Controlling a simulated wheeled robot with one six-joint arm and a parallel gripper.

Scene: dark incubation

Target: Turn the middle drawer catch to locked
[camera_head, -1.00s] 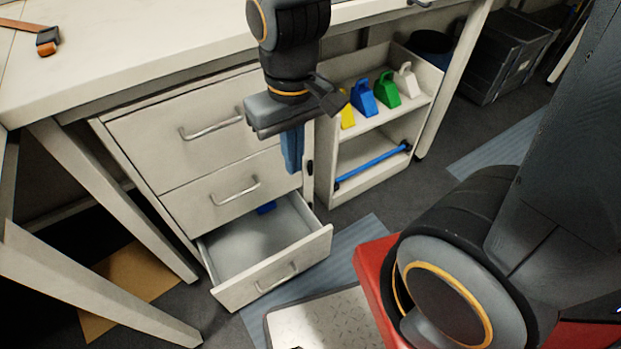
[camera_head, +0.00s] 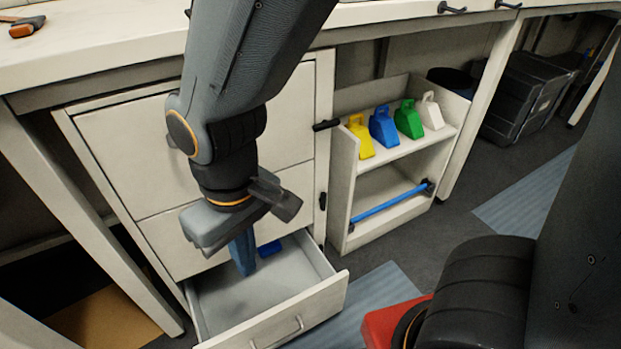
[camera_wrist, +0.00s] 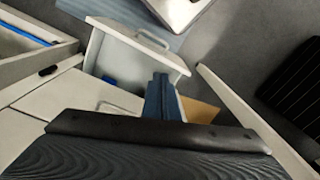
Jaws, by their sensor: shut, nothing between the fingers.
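The drawer cabinet stands under the bench. The top drawer (camera_head: 120,140) and middle drawer (camera_head: 165,243) are closed. On the cabinet's right edge, a dark upper catch (camera_head: 326,125) lies horizontal. A second dark catch (camera_head: 322,200), beside the middle drawer, looks upright. One dark catch (camera_wrist: 48,70) shows in the wrist view; I cannot tell which one. My gripper (camera_head: 243,258) is shut and empty, pointing down in front of the middle drawer, left of the catches and apart from them. Its blue-grey fingers also show in the wrist view (camera_wrist: 161,98). My arm hides part of the drawer fronts.
The bottom drawer (camera_head: 285,318) is pulled out, with a blue item (camera_head: 269,248) inside. A shelf unit (camera_head: 343,190) with several coloured scoops and a blue bar (camera_head: 390,202) stands to the right. The floor in front has a blue-grey mat (camera_head: 385,290).

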